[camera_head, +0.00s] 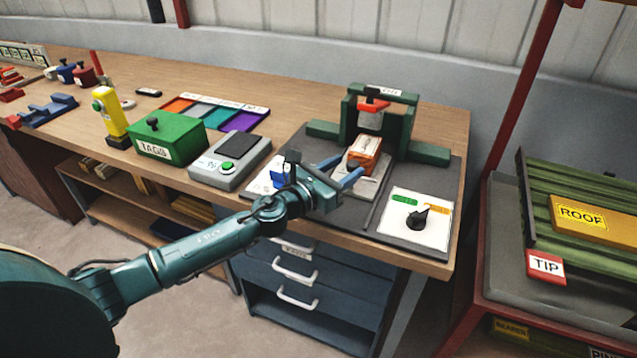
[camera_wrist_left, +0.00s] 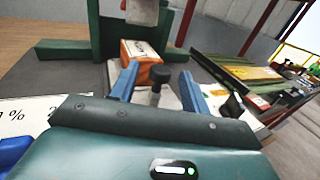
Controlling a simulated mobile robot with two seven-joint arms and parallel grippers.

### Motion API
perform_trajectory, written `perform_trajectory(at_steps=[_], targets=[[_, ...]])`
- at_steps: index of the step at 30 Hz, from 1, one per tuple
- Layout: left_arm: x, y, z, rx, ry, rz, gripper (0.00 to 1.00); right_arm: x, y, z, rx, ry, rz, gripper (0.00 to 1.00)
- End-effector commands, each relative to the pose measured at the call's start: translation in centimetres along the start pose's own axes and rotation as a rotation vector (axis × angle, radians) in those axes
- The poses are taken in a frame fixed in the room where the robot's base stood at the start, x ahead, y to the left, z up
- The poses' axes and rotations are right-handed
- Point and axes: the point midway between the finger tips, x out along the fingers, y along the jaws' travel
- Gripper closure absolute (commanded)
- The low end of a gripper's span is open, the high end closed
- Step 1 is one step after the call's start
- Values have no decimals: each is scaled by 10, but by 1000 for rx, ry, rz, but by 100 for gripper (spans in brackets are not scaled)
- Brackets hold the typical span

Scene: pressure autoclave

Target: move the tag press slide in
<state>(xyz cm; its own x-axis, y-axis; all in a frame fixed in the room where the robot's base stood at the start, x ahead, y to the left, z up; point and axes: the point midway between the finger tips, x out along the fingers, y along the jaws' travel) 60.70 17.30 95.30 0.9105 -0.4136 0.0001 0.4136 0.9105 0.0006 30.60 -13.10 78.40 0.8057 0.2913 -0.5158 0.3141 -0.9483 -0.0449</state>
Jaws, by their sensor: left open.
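The tag press (camera_head: 404,128) is a green frame with a pale ram and a red piece on it; its lower part shows in the wrist view (camera_wrist_left: 93,30). Its slide (camera_head: 371,188), a pale plate, sticks out in front of the frame and carries an orange block with a light top (camera_head: 363,156). In the wrist view the slide has an upright black knob (camera_wrist_left: 158,76). My left gripper (camera_head: 340,171) is open, its blue fingers to either side of the knob; whether they touch it I cannot tell. My right gripper is in no view.
A dark mat (camera_head: 446,172) lies under the press. A panel with a black dial (camera_head: 419,217) is at right, a grey scale (camera_head: 230,161) and green TAGS box (camera_head: 166,139) at left. A rack with ROOF and TIP labels (camera_head: 545,265) stands beyond the bench's right edge.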

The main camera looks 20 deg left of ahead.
Motion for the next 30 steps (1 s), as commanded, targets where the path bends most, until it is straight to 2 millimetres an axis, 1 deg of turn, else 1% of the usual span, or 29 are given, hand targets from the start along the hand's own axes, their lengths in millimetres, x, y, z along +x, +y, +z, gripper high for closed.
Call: perform_trajectory(at_steps=[1,6,9,12,15,18,30], targets=[[-14,1,-2,2,4,0,53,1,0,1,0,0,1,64],[-53,0,-4,1,4,0,53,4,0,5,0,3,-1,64],[-72,0,-3,2,4,0,53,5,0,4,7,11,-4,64],[-84,0,-2,1,2,1,53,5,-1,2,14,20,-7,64],[-92,0,-1,0,1,1,53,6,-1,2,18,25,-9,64],[-95,0,0,0,1,1,53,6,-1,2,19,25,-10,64],[-96,0,0,0,0,2,53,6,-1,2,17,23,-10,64]])
